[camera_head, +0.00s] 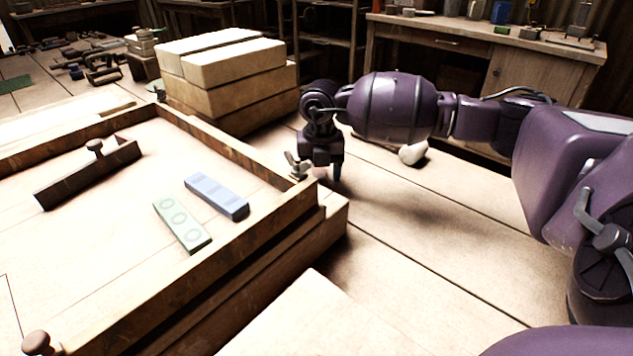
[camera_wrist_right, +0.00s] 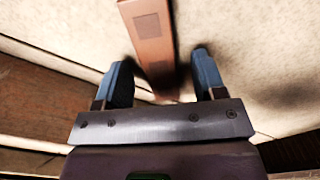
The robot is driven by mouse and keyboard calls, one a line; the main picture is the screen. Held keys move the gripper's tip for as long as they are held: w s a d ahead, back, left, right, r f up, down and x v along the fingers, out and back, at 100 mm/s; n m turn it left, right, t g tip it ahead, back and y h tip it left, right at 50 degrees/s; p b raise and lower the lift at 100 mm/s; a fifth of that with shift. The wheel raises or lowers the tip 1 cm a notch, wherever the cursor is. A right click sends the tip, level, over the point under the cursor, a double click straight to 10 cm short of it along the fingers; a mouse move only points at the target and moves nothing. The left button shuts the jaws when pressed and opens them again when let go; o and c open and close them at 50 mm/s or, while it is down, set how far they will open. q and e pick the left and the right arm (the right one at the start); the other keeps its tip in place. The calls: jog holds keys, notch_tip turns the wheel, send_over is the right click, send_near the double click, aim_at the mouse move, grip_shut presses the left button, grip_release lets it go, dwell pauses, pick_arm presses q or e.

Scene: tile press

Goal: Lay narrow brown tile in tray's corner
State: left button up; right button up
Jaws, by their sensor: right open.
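The narrow brown tile (camera_wrist_right: 150,38) shows in the right wrist view, with darker square marks on its face. Its near end reaches between the two spread fingers of my right gripper (camera_wrist_right: 163,78), which is open. In the head view my right gripper (camera_head: 322,168) points down just outside the right corner of the wooden tray (camera_head: 258,165). I cannot make out the brown tile there. A blue tile (camera_head: 216,196) and a green tile (camera_head: 182,226) lie inside the tray. My left gripper is out of view.
A wooden bar with a knob (camera_head: 88,172) lies in the tray. A wing nut (camera_head: 298,167) stands on the tray's right corner. Stacked pale blocks (camera_head: 232,85) stand behind it. A white lump (camera_head: 413,153) lies right of my gripper.

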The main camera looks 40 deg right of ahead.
aim_at(320, 177)
jog(key=shift+f, duration=0.15)
jog(key=shift+c, duration=0.3)
jog(key=c, duration=1.1)
notch_tip(320, 177, up, 20)
jog(key=p, duration=0.5)
